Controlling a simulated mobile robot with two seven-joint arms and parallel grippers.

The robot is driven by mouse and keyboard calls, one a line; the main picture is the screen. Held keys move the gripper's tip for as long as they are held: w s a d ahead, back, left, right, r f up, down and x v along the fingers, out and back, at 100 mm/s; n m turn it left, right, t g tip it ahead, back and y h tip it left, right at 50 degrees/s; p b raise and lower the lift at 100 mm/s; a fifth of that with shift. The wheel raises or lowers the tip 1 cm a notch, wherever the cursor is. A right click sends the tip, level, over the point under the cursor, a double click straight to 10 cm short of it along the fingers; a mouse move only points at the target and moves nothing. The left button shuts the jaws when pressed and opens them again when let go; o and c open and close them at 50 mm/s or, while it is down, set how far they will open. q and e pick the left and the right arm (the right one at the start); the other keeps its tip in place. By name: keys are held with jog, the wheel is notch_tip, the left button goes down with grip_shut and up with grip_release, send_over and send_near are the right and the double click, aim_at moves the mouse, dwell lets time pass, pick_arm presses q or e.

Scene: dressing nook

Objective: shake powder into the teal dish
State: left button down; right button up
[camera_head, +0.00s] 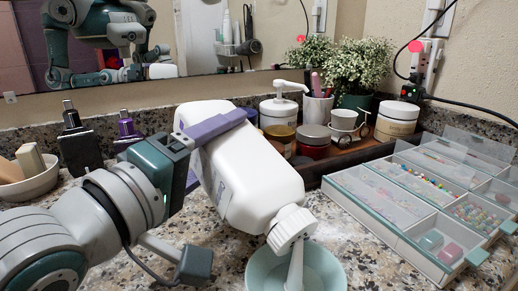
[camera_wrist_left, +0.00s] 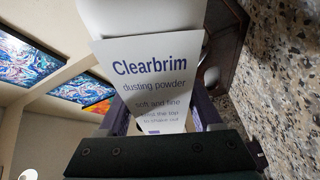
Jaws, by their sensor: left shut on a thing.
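A white powder bottle (camera_head: 245,170) is tipped over with its ribbed cap (camera_head: 291,228) pointing down. Its label reads "Clearbrim dusting powder" in the left wrist view (camera_wrist_left: 150,75). My left gripper (camera_head: 212,150) is shut on the bottle's body, with purple fingers on either side. The teal dish (camera_head: 262,275) stands on the counter right below the cap, cut off by the bottom edge. A pale stream (camera_head: 296,265) runs from the cap down into the dish. The dish's inside is partly hidden by the cap and stream. My right gripper is not in view.
A clear-lidded bead organiser (camera_head: 395,230) lies close to the right of the dish. A dark tray behind holds jars, a pump bottle (camera_head: 280,105) and a plant (camera_head: 358,70). Dark and purple bottles (camera_head: 78,140) and a white bowl (camera_head: 35,182) stand left. A mirror lines the wall.

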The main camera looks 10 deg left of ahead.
pick_arm(q)
jog(key=shift+s+d+r+m+t+h+p, duration=0.1)
jog(key=shift+s+d+r+m+t, duration=0.1)
jog(key=shift+r+m, duration=0.25)
jog(key=shift+s+d+r+m+t+h+p, duration=0.1)
jog(key=shift+s+d+r+m+t, duration=0.1)
jog(key=shift+r+m, duration=0.3)
jog(key=shift+s+d+r+m+t+h+p, duration=0.1)
jog(key=shift+s+d+r+m, duration=0.1)
jog(key=shift+r+m, duration=0.25)
jog(key=shift+f, duration=0.1)
jog(key=shift+r+p, duration=0.3)
jog(key=shift+p, duration=0.15)
jog(key=shift+f, duration=0.3)
jog(key=shift+r+p, duration=0.35)
jog(key=shift+p, duration=0.1)
jog(key=shift+w+f, duration=0.1)
